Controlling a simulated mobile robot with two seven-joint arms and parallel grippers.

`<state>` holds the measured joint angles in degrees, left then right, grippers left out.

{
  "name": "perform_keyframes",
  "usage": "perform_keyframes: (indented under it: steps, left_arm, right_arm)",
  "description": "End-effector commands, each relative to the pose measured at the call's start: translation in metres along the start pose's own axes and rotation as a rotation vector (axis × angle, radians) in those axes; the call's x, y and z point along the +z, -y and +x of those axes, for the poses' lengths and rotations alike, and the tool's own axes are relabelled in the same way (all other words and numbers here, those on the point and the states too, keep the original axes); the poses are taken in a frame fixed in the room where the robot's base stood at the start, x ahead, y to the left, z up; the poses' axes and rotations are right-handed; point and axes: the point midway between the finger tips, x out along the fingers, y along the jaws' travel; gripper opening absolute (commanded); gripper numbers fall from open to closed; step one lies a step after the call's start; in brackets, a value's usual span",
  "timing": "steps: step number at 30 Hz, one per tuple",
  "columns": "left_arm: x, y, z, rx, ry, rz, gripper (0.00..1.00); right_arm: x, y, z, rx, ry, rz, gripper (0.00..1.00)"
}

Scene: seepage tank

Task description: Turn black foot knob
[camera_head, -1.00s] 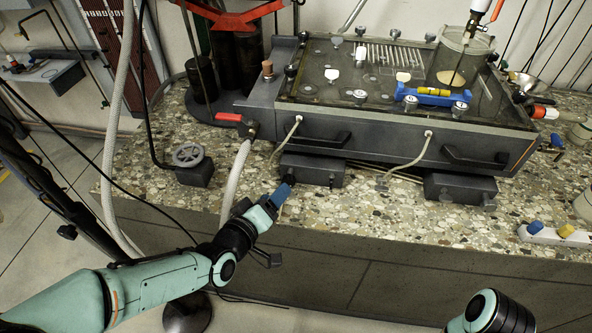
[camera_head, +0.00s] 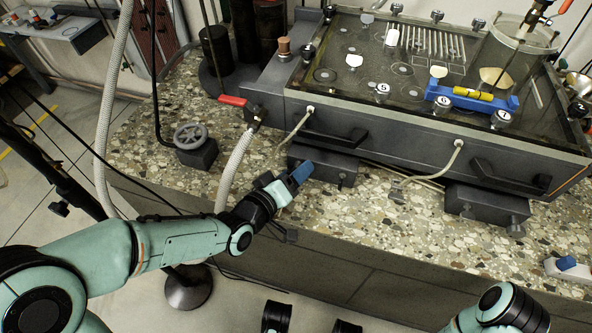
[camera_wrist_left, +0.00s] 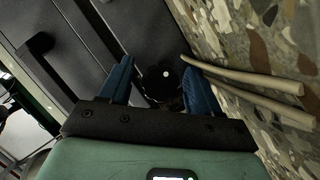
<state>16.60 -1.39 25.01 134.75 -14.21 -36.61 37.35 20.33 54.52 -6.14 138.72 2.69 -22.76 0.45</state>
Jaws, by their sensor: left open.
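The dark tank (camera_head: 380,140) rests on dark foot blocks on the speckled stone bench. My left gripper (camera_head: 301,173), with blue fingers, is at the front of the left foot block (camera_head: 325,160). A small knob (camera_head: 343,181) shows at this block's right front. In the left wrist view a black round knob (camera_wrist_left: 160,84) with a white dot lies between the two open, parted blue fingers (camera_wrist_left: 158,88). I cannot tell whether either finger touches it. In the head view the gripper hides part of the block. My right arm shows at the lower right, but its gripper is out of frame.
A thin hose (camera_head: 425,180) runs over the bench right of the left foot block. The right foot block (camera_head: 485,201) stands farther right. A handwheel (camera_head: 190,136) and a thick braided hose (camera_head: 233,172) are on the left. The bench's front edge lies under my left wrist.

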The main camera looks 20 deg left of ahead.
Motion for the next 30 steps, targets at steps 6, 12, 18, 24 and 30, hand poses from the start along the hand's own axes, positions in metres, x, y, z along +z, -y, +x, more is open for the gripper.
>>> perform_keyframes:
  steps: [6,12,18,24,30]
  left_arm:
    - [-0.0002,-0.0001,0.0000,0.000,0.000,0.000,0.23]
    - [-0.0008,-0.0002,0.0001,0.000,-0.002,0.000,0.07]
    - [-0.0015,-0.0006,0.0002,-0.005,-0.004,0.012,0.07]
    - [-0.0020,-0.0011,0.0003,-0.033,-0.005,0.081,0.07]
    - [-0.0026,-0.0022,0.0003,-0.088,-0.006,0.214,0.07]
  right_arm:
    - [0.0002,0.0000,0.0000,0.000,0.000,0.000,0.43]
    - [0.0000,0.0002,0.0000,0.000,0.000,-0.001,0.43]
    - [-0.0002,0.0003,0.0000,-0.001,-0.001,-0.001,0.43]
    - [-0.0007,0.0007,-0.0004,-0.001,-0.003,-0.001,0.43]
    - [-0.0038,0.0036,-0.0030,-0.007,-0.016,-0.006,0.43]
